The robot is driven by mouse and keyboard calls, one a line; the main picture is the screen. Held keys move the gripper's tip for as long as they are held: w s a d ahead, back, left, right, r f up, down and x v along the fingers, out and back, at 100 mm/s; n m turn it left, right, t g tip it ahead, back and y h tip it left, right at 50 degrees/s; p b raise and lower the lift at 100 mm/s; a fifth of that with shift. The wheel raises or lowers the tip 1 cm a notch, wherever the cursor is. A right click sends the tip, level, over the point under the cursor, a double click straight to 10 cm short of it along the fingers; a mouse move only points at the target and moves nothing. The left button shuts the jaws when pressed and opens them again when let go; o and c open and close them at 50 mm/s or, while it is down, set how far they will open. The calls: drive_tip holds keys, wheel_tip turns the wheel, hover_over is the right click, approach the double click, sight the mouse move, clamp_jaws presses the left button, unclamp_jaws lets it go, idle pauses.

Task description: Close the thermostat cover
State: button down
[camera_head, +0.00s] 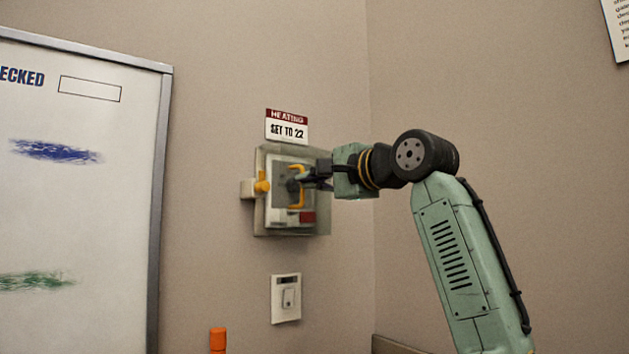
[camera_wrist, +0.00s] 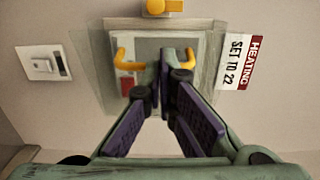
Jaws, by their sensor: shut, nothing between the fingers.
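The thermostat (camera_head: 282,208) is a pale wall box with a grey face and a red patch, and a clear, see-through cover (camera_head: 323,218) shows around it. A yellow bracket-shaped handle (camera_head: 297,203) stands at its front, and a yellow knob (camera_head: 262,186) sits at its left side. My gripper (camera_head: 299,180) is shut and empty, with its tips at the handle, between its two ends. In the wrist view the shut fingertips (camera_wrist: 166,75) hide the middle of the handle (camera_wrist: 128,45). I cannot tell whether they touch it, or how far the cover stands from the box.
A "HEATING SET TO 22" sign (camera_head: 287,127) is just above the thermostat. A white switch plate (camera_head: 286,298) is below it. A framed whiteboard (camera_head: 100,200) is on the left, and an orange-capped object (camera_head: 218,339) is at the bottom. A wall corner lies to the right.

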sight(285, 183)
drive_tip(key=a, duration=0.1)
drive_tip(key=w+a+p, duration=0.1)
drive_tip(key=a, duration=0.1)
drive_tip(key=shift+a+r, duration=0.1)
drive_tip(key=shift+r, duration=0.05)
drive_tip(key=shift+w+a+p, duration=0.4)
drive_tip(key=shift+a+p, duration=0.1)
drive_tip(key=shift+d, duration=0.1)
